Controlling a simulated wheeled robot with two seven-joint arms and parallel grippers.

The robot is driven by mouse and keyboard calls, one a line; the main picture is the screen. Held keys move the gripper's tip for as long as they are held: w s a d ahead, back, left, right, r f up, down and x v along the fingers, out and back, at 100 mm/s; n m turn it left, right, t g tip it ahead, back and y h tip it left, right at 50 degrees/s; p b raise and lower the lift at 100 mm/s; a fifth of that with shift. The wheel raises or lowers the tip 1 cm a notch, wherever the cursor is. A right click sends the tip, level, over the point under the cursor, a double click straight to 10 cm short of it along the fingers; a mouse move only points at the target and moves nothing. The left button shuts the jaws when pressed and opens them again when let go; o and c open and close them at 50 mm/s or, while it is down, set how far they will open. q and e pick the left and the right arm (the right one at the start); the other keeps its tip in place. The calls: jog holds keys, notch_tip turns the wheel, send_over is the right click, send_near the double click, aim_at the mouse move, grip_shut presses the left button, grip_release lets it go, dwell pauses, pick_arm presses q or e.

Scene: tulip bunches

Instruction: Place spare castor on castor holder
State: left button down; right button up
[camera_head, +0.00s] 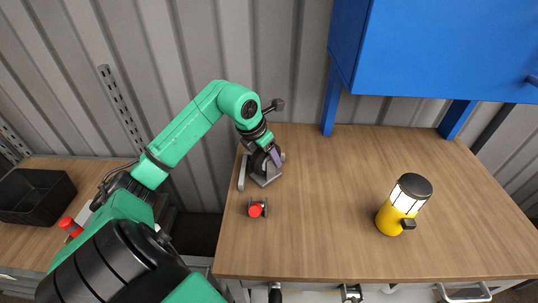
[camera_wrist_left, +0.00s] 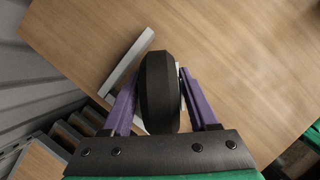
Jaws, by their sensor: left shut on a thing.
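My left gripper (camera_head: 275,155), with purple fingers, is at the back left of the wooden table. It is shut on the black wheel of the castor (camera_wrist_left: 160,92), which stands between the fingers in the left wrist view. In the head view, the wheel is mostly hidden by the gripper. A grey plate (camera_head: 265,179) shows just below the gripper; I cannot tell whether it belongs to the castor or to a holder. A grey bar (camera_head: 242,172) lies left of it, and the bar also shows in the left wrist view (camera_wrist_left: 128,62). My right gripper is not in view.
A small red-and-dark object (camera_head: 257,209) sits in front of the gripper. A yellow lantern (camera_head: 397,208) stands at the right. A blue cabinet (camera_head: 440,50) overhangs the back. The middle of the table (camera_head: 325,195) is clear. A black bin (camera_head: 38,196) is far left.

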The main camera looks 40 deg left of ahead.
pick_arm(q)
jog(key=shift+c, duration=0.8)
grip_release()
jog(key=b+v, duration=0.1)
jog(key=v, duration=1.1)
jog(key=shift+r, duration=0.15)
